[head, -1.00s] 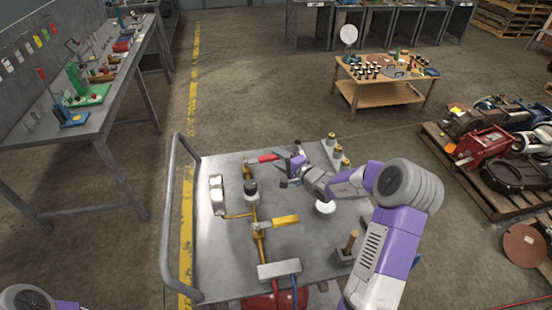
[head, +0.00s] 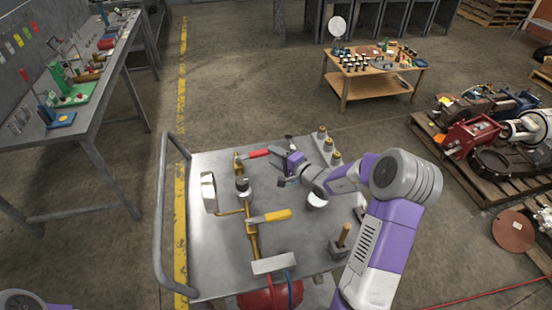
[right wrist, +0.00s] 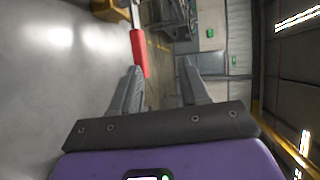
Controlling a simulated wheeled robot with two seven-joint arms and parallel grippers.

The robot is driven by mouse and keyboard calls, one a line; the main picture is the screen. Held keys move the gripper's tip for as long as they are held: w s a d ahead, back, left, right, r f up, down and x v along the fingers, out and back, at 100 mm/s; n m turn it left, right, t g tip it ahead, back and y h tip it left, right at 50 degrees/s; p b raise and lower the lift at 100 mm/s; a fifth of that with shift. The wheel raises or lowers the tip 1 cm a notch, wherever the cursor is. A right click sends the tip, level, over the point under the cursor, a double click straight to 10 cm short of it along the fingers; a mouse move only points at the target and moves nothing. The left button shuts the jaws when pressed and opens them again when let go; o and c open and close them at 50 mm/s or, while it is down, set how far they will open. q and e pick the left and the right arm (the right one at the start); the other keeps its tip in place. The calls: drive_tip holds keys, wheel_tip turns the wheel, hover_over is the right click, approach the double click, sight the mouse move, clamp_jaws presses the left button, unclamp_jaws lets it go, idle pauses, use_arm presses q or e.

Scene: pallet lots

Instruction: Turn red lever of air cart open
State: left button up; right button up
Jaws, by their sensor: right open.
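The air cart (head: 205,265) has a grey top with brass piping. The red lever (head: 256,153) sits on a brass valve (head: 238,163) at the cart's far side and points right. My right gripper (head: 284,163) is open and empty just right of the lever's tip, low over the cart top. In the right wrist view the red lever (right wrist: 139,53) reaches toward the left finger of my gripper (right wrist: 161,72). Its tip shows beside that fingertip; I cannot tell whether they touch. My left gripper is out of view.
A yellow lever (head: 277,215) crosses the pipe nearer to me. A round gauge (head: 208,193) stands at left, and several brass-topped fittings (head: 328,145) stand at the far right edge. A white round piece (head: 317,201) lies under my right arm. A handrail (head: 159,230) lines the left side.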

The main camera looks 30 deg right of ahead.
wheel_tip(320, 180, up, 4)
drive_tip(key=shift+r+p, duration=0.2)
drive_tip(key=shift+p, duration=0.65)
drive_tip(key=shift+c, duration=0.2)
